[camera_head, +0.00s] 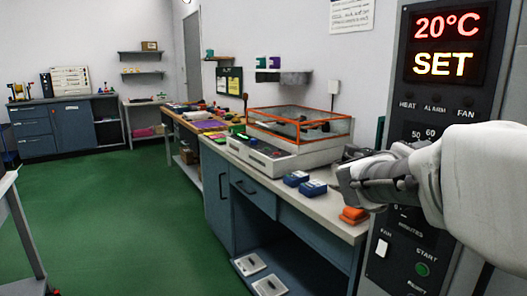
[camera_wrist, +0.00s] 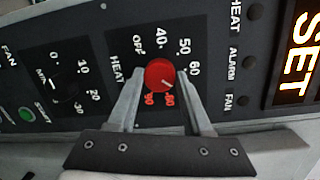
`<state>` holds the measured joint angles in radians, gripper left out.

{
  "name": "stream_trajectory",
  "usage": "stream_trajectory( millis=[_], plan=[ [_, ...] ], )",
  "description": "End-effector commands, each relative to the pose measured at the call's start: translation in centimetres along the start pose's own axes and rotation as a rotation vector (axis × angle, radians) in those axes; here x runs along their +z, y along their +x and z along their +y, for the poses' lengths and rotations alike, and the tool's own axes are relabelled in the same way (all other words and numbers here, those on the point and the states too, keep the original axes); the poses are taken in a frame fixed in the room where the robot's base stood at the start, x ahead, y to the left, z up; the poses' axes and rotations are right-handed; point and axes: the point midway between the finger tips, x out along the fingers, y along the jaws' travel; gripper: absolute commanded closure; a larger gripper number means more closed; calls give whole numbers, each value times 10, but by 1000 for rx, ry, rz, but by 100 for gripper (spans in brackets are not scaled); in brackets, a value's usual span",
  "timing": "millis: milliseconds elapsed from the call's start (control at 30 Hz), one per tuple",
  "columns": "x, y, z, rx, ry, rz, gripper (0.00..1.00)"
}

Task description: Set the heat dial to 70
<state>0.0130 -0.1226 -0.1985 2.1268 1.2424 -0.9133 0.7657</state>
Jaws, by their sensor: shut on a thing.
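The heat dial (camera_wrist: 159,74) is a round red knob on a dark panel, in the wrist view. OFF, 40, 50 and 60 show in white around it, and 80 and 90 in red below. The 70 mark is hidden behind the right finger. My gripper (camera_wrist: 160,80) has one finger on each side of the knob and is shut on it. I cannot clearly read the knob's pointer. In the head view, my gripper (camera_head: 400,152) is at the panel and my arm hides the knob; 50 and 60 show just above.
The panel's display (camera_head: 445,47) reads 20°C and SET. A minutes dial (camera_wrist: 66,85) and a green start button (camera_wrist: 27,114) are on the same panel. A workbench (camera_head: 335,202) with blue and orange blocks stands beside the panel. The green floor to the left is open.

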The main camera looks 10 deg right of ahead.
Motion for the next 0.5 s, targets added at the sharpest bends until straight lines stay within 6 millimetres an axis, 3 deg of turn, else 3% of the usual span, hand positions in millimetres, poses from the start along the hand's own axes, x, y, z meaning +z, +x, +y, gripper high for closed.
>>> stream_trajectory(
  millis=[367,400,500],
  plan=[
    [0,0,1,2,4,-1,100],
    [0,0,1,2,4,-1,48],
    [0,0,1,2,4,-1,30]
  ],
)
